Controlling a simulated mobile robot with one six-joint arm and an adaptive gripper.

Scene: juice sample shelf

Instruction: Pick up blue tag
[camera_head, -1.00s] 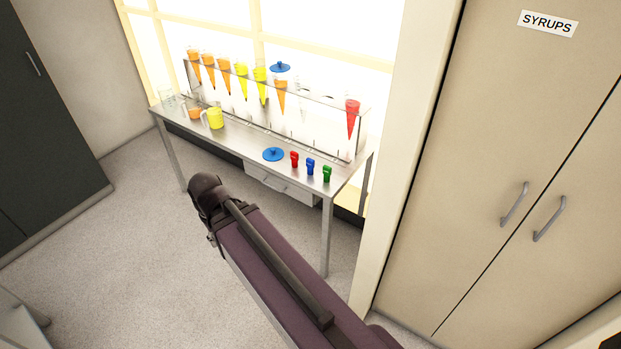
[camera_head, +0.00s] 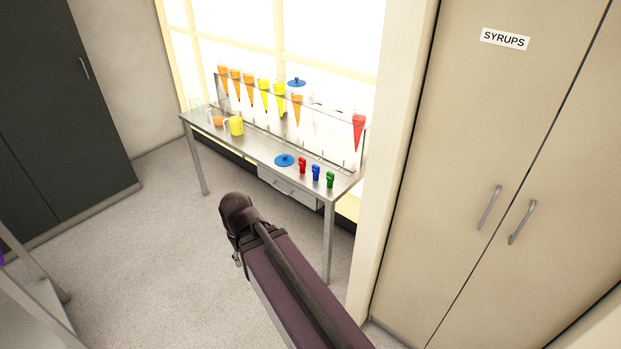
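The blue tag (camera_head: 316,173) stands on the front right part of the metal table (camera_head: 262,150), between a red tag (camera_head: 302,165) and a green tag (camera_head: 330,179). My arm reaches up from the bottom of the picture, and its dark end is in front of the table, over the floor and apart from the tags. The gripper's fingers do not show, so I cannot see whether it holds anything.
A blue lid (camera_head: 284,160) lies left of the tags. Behind stands a rack with several coloured cones, including a red cone (camera_head: 358,132). A tall syrups cabinet (camera_head: 480,130) stands right. The floor (camera_head: 150,240) at left is clear.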

